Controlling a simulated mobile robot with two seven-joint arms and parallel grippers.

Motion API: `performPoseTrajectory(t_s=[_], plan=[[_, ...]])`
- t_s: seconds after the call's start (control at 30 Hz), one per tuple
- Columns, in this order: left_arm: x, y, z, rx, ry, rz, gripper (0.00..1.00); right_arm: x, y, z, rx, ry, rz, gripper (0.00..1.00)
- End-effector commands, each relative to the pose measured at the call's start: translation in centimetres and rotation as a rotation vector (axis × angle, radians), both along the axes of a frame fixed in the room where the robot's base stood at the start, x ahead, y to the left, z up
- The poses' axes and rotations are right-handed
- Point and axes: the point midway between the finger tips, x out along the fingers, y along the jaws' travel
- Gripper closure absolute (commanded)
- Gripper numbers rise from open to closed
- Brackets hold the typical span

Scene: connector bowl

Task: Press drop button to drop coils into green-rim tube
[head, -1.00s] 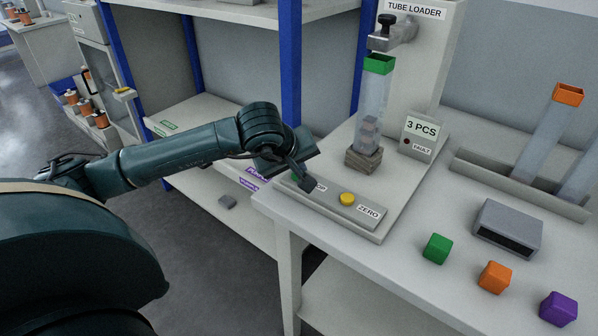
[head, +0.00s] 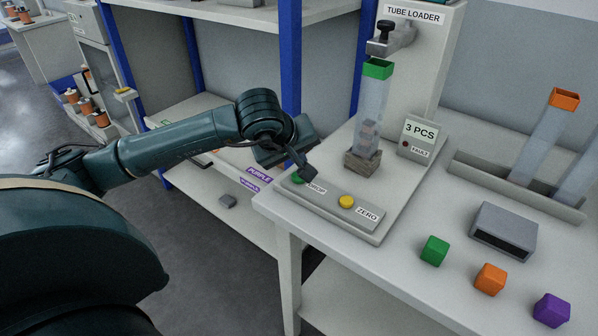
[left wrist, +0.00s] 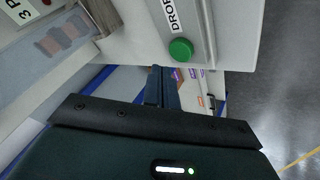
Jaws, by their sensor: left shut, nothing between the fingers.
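The green drop button (head: 298,179) sits on the control strip at the front left of the loader base, and it also shows in the left wrist view (left wrist: 181,49) beside the DROP label. My left gripper (head: 308,172) is shut and empty, close above the button, which it partly covers in the head view. In the left wrist view its fingertips (left wrist: 161,72) show below and left of the button, apart from it in the picture. The green-rim tube (head: 373,105) stands upright in a brown block under the loader nozzle, with several coils in its lower part. My right gripper is not in view.
A yellow ZERO button (head: 346,201) is on the same strip. A display (head: 419,135) reads 3 PCS above a FAULT light. Green (head: 434,250), orange (head: 490,279) and purple (head: 552,310) caps and a grey box (head: 504,229) lie on the bench at right. A rack holds an orange-rim tube (head: 545,130).

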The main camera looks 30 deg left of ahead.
Motion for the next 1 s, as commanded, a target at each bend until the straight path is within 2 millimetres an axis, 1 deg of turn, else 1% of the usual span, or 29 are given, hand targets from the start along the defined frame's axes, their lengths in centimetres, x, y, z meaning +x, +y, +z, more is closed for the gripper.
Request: performPoseTrajectory(t_s=[0.03, 0.2, 0.33, 1.0], plan=[[0.0, 0.0, 1.0, 0.001, -0.002, 0.000, 1.00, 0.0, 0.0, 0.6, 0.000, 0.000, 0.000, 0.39], [0.0, 0.0, 2.7, 0.000, -0.001, 0.000, 1.00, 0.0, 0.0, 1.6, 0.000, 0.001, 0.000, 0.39], [0.0, 0.0, 3.6, 0.001, -0.001, -0.001, 1.00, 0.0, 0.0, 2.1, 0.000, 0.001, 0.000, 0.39], [0.0, 0.0, 3.6, 0.000, 0.000, 0.000, 1.00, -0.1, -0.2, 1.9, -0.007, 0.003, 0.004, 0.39]])
